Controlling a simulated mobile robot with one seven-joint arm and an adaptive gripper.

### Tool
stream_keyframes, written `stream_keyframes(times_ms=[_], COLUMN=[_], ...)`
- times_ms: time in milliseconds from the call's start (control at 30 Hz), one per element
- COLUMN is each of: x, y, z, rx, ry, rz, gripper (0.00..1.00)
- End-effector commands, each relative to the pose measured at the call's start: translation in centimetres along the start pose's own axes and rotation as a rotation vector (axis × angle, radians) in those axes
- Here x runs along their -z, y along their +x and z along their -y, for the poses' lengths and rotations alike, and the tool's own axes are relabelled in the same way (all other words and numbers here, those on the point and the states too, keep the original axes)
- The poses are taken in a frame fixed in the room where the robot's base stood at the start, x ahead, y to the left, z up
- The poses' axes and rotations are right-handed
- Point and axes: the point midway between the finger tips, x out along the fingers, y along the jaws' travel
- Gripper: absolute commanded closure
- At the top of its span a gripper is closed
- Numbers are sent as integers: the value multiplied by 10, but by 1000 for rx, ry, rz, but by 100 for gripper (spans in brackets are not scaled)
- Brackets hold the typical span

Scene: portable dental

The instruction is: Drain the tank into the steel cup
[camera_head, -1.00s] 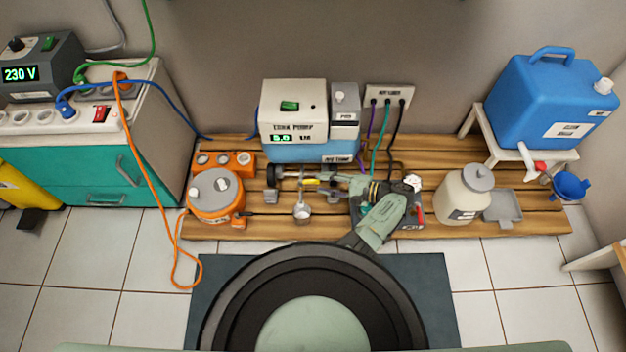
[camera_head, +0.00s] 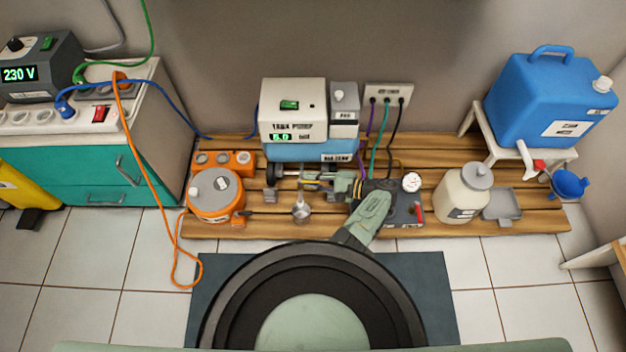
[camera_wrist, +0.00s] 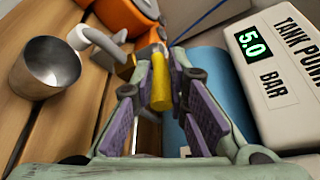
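The blue tank (camera_head: 312,152) lies under the white tank pump (camera_head: 293,110) at the back of the wooden bench. The steel cup (camera_head: 301,210) stands upright in front of it; it shows empty in the wrist view (camera_wrist: 45,68). A drain fitting with a curved grey spout (camera_wrist: 100,43) and a yellow lever (camera_wrist: 160,90) sits between tank and cup. My gripper (camera_wrist: 161,72) has its fingertips close against both sides of the yellow lever and looks shut on it. The spout end lies near the cup's rim in the wrist view. In the head view my gripper (camera_head: 322,184) partly hides the fitting.
An orange round container (camera_head: 215,192) stands left of the cup. A cream jar (camera_head: 463,195) and a blue canister (camera_head: 550,100) stand to the right. An orange cable (camera_head: 146,180) hangs at the left.

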Motion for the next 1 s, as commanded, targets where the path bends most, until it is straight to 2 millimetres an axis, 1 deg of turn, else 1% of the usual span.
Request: stream_keyframes(times_ms=[33, 133, 633, 833, 1000], x=[0, 0, -3, -10, -16], y=[0, 0, -1, -2, -2], z=[1, 1, 4, 4, 3], rx=[2, 2, 22, 76, 147], ry=[-1, -1, 5, 30, 61], rz=[0, 0, -28, -114, -231], gripper=[93, 100, 100, 100, 100])
